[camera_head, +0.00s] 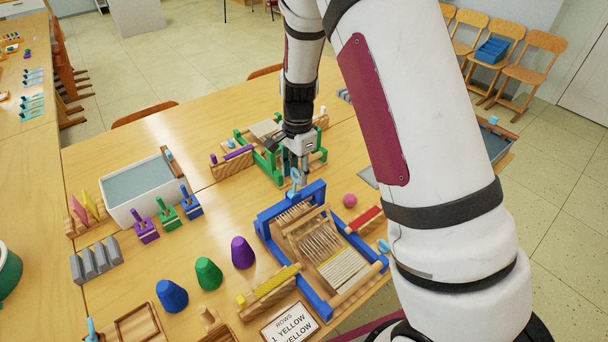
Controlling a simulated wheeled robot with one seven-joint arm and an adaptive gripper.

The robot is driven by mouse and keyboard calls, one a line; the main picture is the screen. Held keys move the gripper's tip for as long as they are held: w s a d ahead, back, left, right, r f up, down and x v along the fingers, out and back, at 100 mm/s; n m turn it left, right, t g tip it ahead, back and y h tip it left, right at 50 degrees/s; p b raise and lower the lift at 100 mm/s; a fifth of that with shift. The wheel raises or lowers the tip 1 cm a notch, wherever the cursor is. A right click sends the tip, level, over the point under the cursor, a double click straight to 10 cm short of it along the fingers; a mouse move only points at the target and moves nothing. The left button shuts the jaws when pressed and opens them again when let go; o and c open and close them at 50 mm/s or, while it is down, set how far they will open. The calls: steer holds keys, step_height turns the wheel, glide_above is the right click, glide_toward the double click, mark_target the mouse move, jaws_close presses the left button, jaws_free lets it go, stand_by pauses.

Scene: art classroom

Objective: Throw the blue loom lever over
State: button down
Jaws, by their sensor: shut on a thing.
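The blue loom (264,230) stands on the table at the centre, with a wooden frame and pale warp threads inside it. Its lever, a light-blue piece (294,178), rises from the loom's far edge. My gripper (300,178) points down at that far edge and is shut on the lever. The fingers and wrist hide part of the lever, so its exact tilt is hard to tell. A green loom (243,139) stands just behind my gripper, partly hidden by it.
A white bin (124,207), purple, green and blue cones (208,273) and a sign (288,325) are left of and before the loom. A pink ball (349,200) and a red-topped block (365,219) lie to its right. My arm covers the right side.

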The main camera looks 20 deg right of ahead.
steer(key=shift+s+a+r+t+h+p, duration=0.2)
steer(key=shift+s+a+t+h+p, duration=0.1)
steer(key=shift+a+h+p, duration=0.45)
steer(key=shift+s+a+f+t+h+p, duration=0.15)
steer(key=shift+a+h+p, duration=0.2)
steer(key=shift+h, duration=0.2)
steer(key=shift+s+a+t+h+p, duration=0.15)
steer(key=shift+a+h+p, duration=0.15)
steer(key=shift+h, duration=0.2)
steer(key=shift+s+a+f+p, duration=0.2)
steer(key=shift+a+f+p, duration=0.15)
steer(key=shift+a, duration=0.35)
steer(key=shift+s+a+f+p, duration=0.15)
steer(key=shift+a+f+p, duration=0.15)
steer(key=shift+a, duration=0.5)
steer(key=c, duration=1)
jaws_free()
steer(key=shift+c, duration=0.2)
